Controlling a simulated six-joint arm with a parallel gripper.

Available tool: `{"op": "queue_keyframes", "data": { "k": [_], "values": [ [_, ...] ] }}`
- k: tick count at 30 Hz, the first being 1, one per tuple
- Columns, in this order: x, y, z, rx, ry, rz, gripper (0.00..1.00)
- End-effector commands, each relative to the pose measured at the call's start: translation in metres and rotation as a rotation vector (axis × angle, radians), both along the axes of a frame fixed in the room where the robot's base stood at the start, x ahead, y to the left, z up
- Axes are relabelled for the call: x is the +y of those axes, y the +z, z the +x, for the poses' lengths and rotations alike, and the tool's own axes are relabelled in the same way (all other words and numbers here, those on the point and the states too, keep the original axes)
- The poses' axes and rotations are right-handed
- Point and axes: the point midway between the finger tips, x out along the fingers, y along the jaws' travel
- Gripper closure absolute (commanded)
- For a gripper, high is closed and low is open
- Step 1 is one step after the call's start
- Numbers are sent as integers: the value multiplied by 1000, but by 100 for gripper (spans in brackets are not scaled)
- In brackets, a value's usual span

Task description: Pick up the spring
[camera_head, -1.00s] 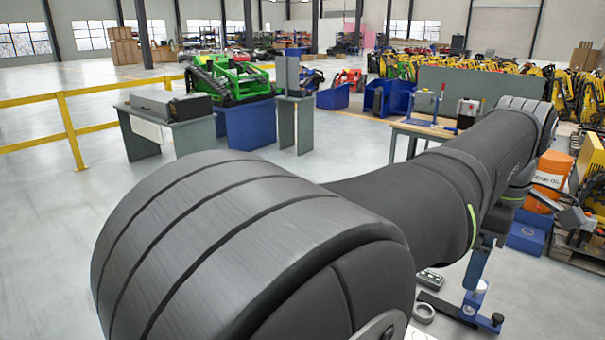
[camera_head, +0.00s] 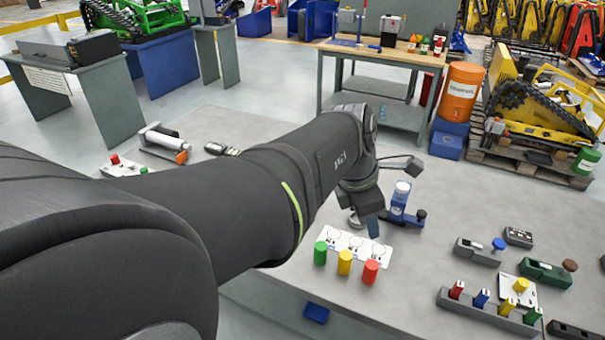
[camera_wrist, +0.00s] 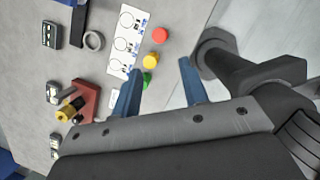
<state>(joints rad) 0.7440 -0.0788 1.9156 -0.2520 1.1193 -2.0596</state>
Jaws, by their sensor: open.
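My gripper (camera_head: 373,226) hangs over the bench near a white card with three circles (camera_head: 352,246). In the wrist view its two blue fingers (camera_wrist: 159,70) are apart with nothing held between them. Green (camera_head: 320,253), yellow (camera_head: 345,262) and red (camera_head: 370,272) cylinders stand along the card's near edge. A grey ring (camera_wrist: 93,40) lies beside the card. I cannot make out a coil spring with certainty in either view. The arm hides part of the bench in the head view.
A blue stand with a white cylinder (camera_head: 401,190) is just right of the gripper. A rack of coloured-top pieces (camera_head: 487,312) stands at the front right. A reddish block with a yellow part (camera_wrist: 84,103) shows in the wrist view. Bare bench (camera_head: 450,205) lies to the right.

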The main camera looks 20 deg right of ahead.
Motion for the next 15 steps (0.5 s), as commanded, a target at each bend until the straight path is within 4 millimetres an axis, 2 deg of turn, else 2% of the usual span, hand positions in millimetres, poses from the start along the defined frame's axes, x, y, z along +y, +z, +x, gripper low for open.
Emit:
{"op": "queue_keyframes", "data": {
  "k": [1,3,6,11,15],
  "values": [
    [9,-13,-2,14,76,-24,60],
    [16,-27,-4,26,161,-55,60],
    [23,-38,-6,37,240,-82,60],
    [22,-52,-6,44,275,-95,60],
    [13,-73,-5,45,272,-91,60]
  ]
}}
